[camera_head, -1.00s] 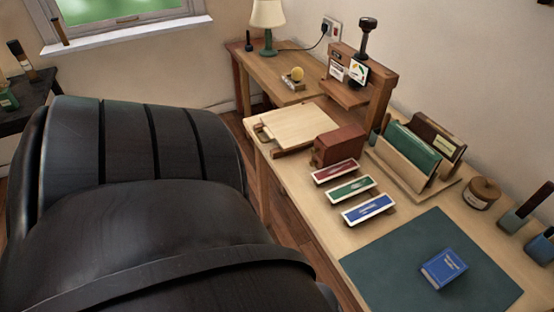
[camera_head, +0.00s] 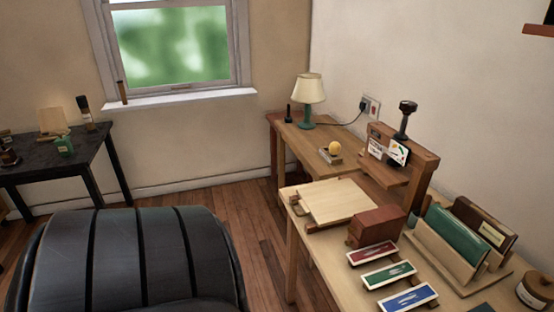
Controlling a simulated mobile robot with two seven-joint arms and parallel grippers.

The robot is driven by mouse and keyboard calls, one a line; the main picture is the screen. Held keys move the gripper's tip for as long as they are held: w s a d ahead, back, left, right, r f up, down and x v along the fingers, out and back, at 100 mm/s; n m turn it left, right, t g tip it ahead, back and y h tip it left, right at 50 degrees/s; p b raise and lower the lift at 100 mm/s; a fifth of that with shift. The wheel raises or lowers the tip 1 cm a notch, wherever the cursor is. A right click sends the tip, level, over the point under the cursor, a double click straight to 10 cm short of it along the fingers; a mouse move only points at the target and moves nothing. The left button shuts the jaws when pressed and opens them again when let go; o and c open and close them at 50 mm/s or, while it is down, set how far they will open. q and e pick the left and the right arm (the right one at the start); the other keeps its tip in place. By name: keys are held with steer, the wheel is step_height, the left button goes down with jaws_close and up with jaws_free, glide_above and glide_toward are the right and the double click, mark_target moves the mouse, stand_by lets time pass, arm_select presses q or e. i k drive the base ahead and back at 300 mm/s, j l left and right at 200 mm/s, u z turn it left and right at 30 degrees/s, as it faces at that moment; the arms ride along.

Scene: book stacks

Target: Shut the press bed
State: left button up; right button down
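A wooden press (camera_head: 416,165) with a black knob on top stands at the back right of the long desk, near the wall. A pale flat board (camera_head: 338,201) lies on the desk to the left of the press; it looks like the press bed and sits out from under the press. A small brass handle (camera_head: 298,208) shows at its left edge. I cannot tell how the board joins the press. Neither of my grippers is in view.
A reddish-brown box (camera_head: 376,227) stands in front of the board. Red, green and blue trays (camera_head: 389,273), a book rack (camera_head: 455,253) and a round jar (camera_head: 538,290) fill the desk's front. A lamp (camera_head: 308,92) stands behind. Open wooden floor lies left of the desk.

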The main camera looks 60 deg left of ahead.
mark_target(337, 202)
steer(key=u, duration=0.4)
steer(key=j+u, duration=0.15)
steer(key=u, duration=0.25)
steer(key=k+j+u, duration=0.1)
steer(key=u, duration=0.3)
steer(key=j+u, duration=0.1)
steer(key=u, duration=0.25)
